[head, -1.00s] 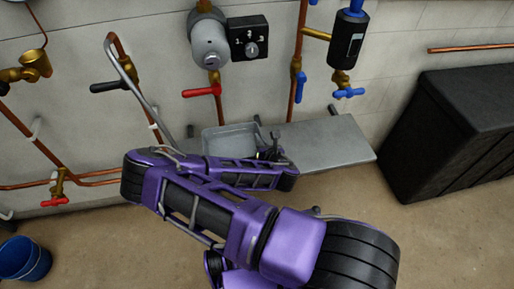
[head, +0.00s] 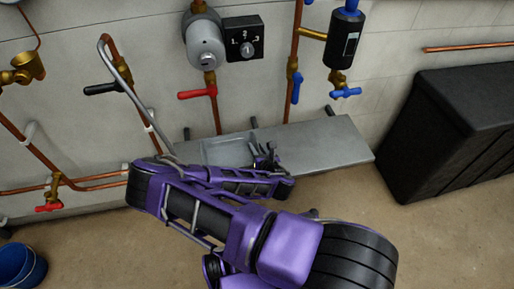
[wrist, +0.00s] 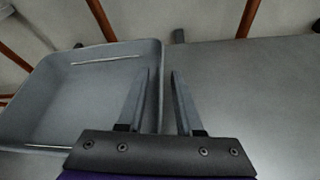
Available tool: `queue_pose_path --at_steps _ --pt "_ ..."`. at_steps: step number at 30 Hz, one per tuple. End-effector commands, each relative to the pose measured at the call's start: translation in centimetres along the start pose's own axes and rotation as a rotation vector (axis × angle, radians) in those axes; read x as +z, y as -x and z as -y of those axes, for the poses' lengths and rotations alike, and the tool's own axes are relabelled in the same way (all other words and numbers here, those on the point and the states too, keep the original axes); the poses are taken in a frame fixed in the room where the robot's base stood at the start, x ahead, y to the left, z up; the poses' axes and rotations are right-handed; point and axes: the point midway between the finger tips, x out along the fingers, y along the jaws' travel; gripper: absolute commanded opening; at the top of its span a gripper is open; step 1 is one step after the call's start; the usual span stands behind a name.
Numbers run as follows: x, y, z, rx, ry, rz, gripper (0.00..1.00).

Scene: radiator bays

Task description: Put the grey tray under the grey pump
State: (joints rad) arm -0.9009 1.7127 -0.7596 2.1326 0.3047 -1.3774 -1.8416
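The grey pump (head: 205,45) is a rounded cylinder on the wall pipe in the head view, beside a black dial box. The grey tray (head: 228,151) rests on the grey shelf (head: 325,146) below the pump, as far as I can tell. In the wrist view, the tray (wrist: 80,105) fills the left half. My gripper (wrist: 160,72) is open, its two fingers on either side of the tray's right wall, with small gaps showing. In the head view my gripper (head: 265,160) is at the tray's right side, and my arm hides the tray's front.
A valve with a red handle (head: 197,94) hangs between pump and tray. A blue-handled valve and dark cylinder (head: 345,40) are to the right. A black chest (head: 450,125) stands at the right, a blue bucket (head: 20,265) lower left. The shelf's right part is clear.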

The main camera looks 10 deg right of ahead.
Motion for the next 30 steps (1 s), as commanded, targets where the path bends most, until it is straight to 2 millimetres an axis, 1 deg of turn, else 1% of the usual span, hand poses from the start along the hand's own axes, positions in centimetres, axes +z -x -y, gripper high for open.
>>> queue_pose_path --at_steps 5,7,8,11,18,21,25,30 --pt "0.1 0.1 0.0 0.000 0.000 0.000 0.35" --pt "0.5 0.2 -0.1 0.000 -0.001 0.001 0.35" --pt "0.3 0.5 -0.1 0.000 0.000 -0.001 0.35" --pt "0.3 2.0 -0.1 -0.001 0.002 -0.002 0.35" --pt "0.3 7.3 0.0 -0.002 0.003 -0.004 0.35" --pt "0.3 9.2 -0.1 -0.002 0.002 -0.003 0.35" --pt "0.3 11.0 0.0 -0.001 0.001 -0.001 0.35" --pt "0.3 12.1 -0.1 0.000 0.001 0.000 0.35"
